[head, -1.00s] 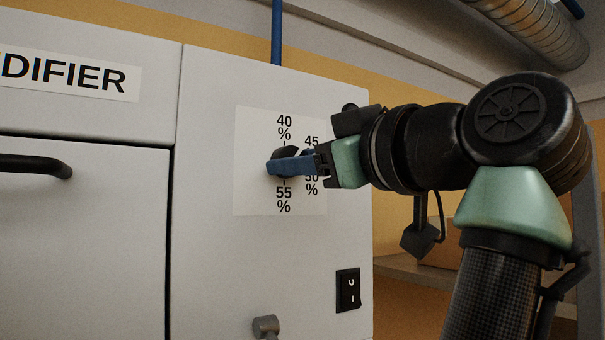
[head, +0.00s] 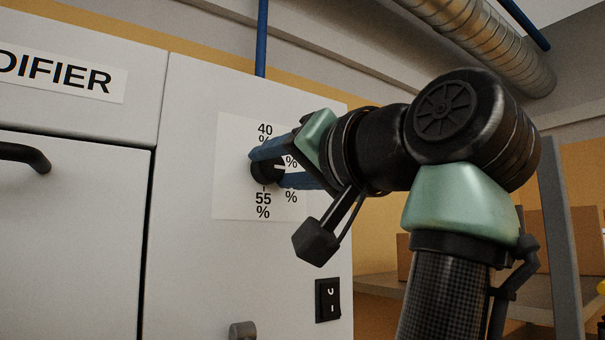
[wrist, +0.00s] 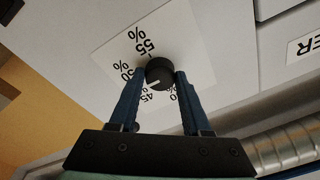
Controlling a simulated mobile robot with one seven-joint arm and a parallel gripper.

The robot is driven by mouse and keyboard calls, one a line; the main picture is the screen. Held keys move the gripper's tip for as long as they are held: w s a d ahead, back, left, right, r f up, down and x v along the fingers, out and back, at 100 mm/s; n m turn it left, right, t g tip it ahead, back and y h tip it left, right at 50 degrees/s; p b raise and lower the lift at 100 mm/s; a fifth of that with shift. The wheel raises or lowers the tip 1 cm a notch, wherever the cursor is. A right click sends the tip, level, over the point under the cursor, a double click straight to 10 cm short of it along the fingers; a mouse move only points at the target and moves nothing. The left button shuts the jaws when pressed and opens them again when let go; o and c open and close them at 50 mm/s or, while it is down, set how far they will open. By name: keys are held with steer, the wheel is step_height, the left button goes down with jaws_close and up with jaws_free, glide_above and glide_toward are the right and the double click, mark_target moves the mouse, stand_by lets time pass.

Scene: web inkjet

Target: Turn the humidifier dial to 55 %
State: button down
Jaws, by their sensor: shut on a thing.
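The humidifier dial (head: 262,173) is a round black knob on a white scale label (head: 231,190) on the cabinet front. The label reads 40 % at the top, 55 % at the bottom, with 45 % and 50 % on the right, partly hidden by my fingers. My gripper (head: 266,166) has its blue fingers on both sides of the knob, one at its upper left and one at its lower right. In the wrist view the dial (wrist: 163,70) sits between the fingertips of my gripper (wrist: 160,72). Its white mark points toward 45 %.
A black rocker switch (head: 328,300) is below right of the dial. A grey knob (head: 243,331) is at the bottom. A black door handle (head: 25,155) is at the left. A shelf with cardboard boxes (head: 545,240) stands to the right of the cabinet.

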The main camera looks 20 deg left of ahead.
steer(key=m, duration=0.5)
steer(key=shift+s+a+f+t+b, duration=0.1)
steer(key=shift+t+b, duration=0.2)
steer(key=m+h, duration=0.1)
steer(key=m, duration=0.4)
steer(key=m+h, duration=0.1)
steer(key=m, duration=0.3)
steer(key=shift+a+m, duration=0.1)
steer(key=shift+m, duration=0.3)
steer(key=shift+r+m+p, duration=0.2)
steer(key=shift+m+p, duration=0.15)
steer(key=shift+m, duration=1.75)
steer(key=shift+c, duration=1.8)
jaws_free()
steer(key=shift+s, duration=0.1)
